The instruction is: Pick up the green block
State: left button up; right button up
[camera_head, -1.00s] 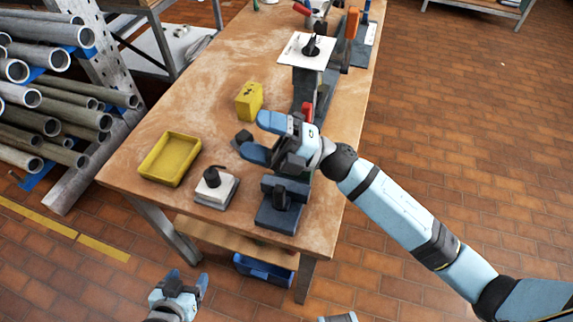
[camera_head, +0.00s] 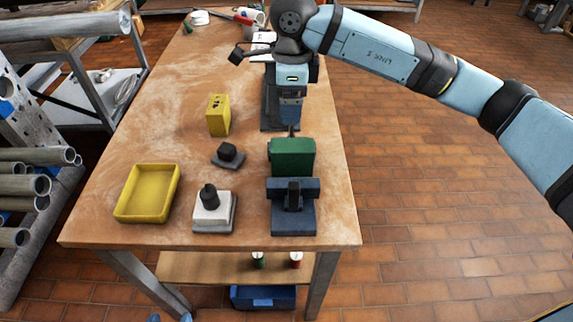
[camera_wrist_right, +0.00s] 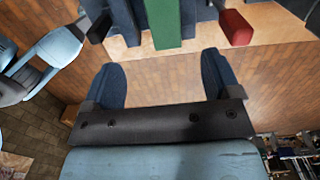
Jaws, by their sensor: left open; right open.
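The green block (camera_head: 292,157) stands near the right side of the wooden table, directly behind a dark blue fixture. My right gripper (camera_head: 291,122) points down just behind and above it in the head view, apart from it as far as I can tell. In the right wrist view the green block (camera_wrist_right: 162,20) shows beyond the gap between the two fingers of the right gripper (camera_wrist_right: 162,62), which are spread and empty. Only the tips of my left gripper (camera_head: 172,317) show at the bottom edge, low beside the table.
The dark blue fixture (camera_head: 292,222) touches or nearly touches the block's front. A white block with a black knob (camera_head: 213,212), a yellow tray (camera_head: 122,214), a small dark block (camera_head: 228,152) and a yellow block (camera_head: 218,118) stand to the left. The table's front left corner is bare.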

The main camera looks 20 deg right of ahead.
send_over(292, 145)
notch_tip(292, 145, down, 7)
jog(key=shift+w+d+f, duration=0.1)
jog(key=shift+w+f, duration=0.05)
jog(key=shift+f, duration=0.75)
notch_tip(292, 145, down, 5)
jog(key=shift+r+p, duration=0.1)
jog(key=shift+p, duration=0.25)
jog(key=c, duration=1.3)
jog(key=shift+r, duration=0.1)
